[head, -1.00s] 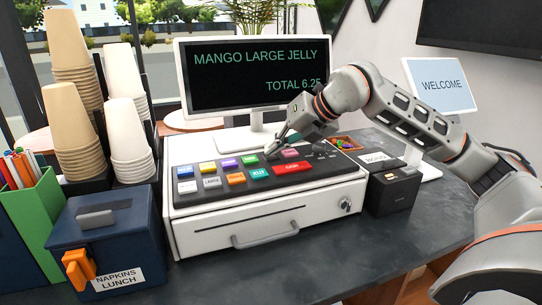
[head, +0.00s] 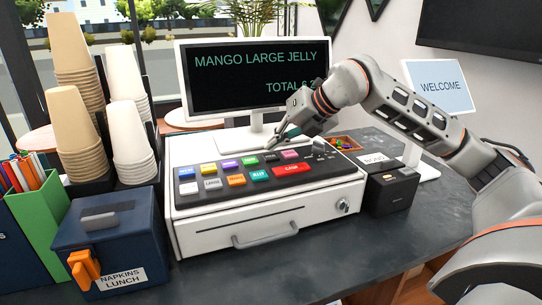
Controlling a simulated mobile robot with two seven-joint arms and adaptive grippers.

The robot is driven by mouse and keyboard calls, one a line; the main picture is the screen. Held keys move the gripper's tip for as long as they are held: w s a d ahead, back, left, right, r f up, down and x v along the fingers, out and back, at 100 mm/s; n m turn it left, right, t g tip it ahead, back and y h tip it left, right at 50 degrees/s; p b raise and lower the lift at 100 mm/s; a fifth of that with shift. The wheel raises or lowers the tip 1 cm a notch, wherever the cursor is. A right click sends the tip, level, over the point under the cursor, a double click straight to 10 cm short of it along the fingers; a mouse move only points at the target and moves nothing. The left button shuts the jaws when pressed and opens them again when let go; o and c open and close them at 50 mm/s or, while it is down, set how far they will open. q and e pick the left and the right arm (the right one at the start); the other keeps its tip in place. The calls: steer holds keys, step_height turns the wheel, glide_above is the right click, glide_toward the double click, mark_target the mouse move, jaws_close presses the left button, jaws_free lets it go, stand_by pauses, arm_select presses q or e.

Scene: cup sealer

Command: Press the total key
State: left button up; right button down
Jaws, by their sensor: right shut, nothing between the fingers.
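The cash register (head: 262,200) is a white box with a dark sloped key panel and a closed drawer. Its coloured keys include a wide red key (head: 291,169), a pink key (head: 290,154), a teal key (head: 259,175) and a dark key (head: 271,157); most labels are too small to read. The monitor (head: 255,75) behind it reads "MANGO LARGE JELLY" and a "TOTAL" partly covered by my arm. My right gripper (head: 270,144) is shut and empty, its tip just above the back of the key panel near the dark key. My left gripper is out of view.
A small black box (head: 392,190) and a "WELCOME" screen (head: 440,86) stand to the right. Cup stacks (head: 130,145), a blue napkin box (head: 108,240) and a green holder (head: 45,215) crowd the left. The counter in front right is clear.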

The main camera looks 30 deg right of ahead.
mark_target(274, 157)
steer(key=shift+r+p, duration=2)
steer(key=shift+r, duration=0.45)
steer(key=shift+f, duration=0.1)
steer(key=shift+s, duration=0.1)
